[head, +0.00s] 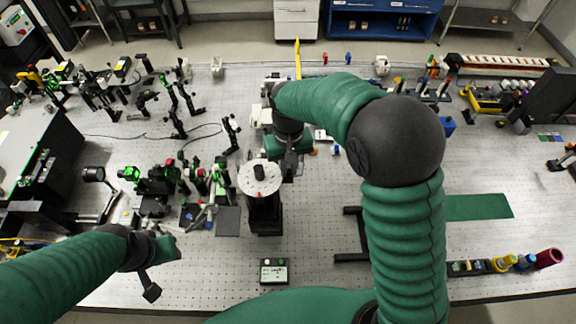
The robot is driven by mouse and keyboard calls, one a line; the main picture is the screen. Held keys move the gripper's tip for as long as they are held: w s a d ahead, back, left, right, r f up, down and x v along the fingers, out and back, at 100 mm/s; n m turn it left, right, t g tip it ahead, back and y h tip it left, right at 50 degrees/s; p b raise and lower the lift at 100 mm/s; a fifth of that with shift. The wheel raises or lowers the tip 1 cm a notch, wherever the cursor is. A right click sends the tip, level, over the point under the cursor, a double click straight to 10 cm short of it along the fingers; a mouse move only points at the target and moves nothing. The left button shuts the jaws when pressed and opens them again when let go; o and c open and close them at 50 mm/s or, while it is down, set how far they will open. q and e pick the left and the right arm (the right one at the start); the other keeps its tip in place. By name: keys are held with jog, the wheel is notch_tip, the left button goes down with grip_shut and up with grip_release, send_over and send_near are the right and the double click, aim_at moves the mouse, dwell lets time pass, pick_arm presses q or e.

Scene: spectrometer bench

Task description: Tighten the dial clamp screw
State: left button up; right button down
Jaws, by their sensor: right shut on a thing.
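A white round dial (251,187) with a black knob (259,172) on top stands on a black post (264,215) near the middle of the bench. My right gripper (284,168) reaches down at the dial's right rear edge and is shut on a small part there, apparently the dial clamp screw. The screw itself is hidden by the gripper and too small to make out. My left gripper (158,272) is at the lower left, over the front of the bench and away from the dial.
Optics mounts (165,178) crowd the bench left of the dial. A small box with a display (274,271) lies in front of it. A black frame (352,258) and a green mat (478,207) lie to the right. Bare perforated bench shows around the display box.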

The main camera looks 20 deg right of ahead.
aim_at(288, 170)
jog(key=c, duration=1.4)
grip_release()
jog(key=shift+r, duration=0.1)
jog(key=shift+r, duration=0.35)
notch_tip(288, 170, up, 16)
jog(key=b, duration=0.3)
jog(key=shift+f, duration=0.1)
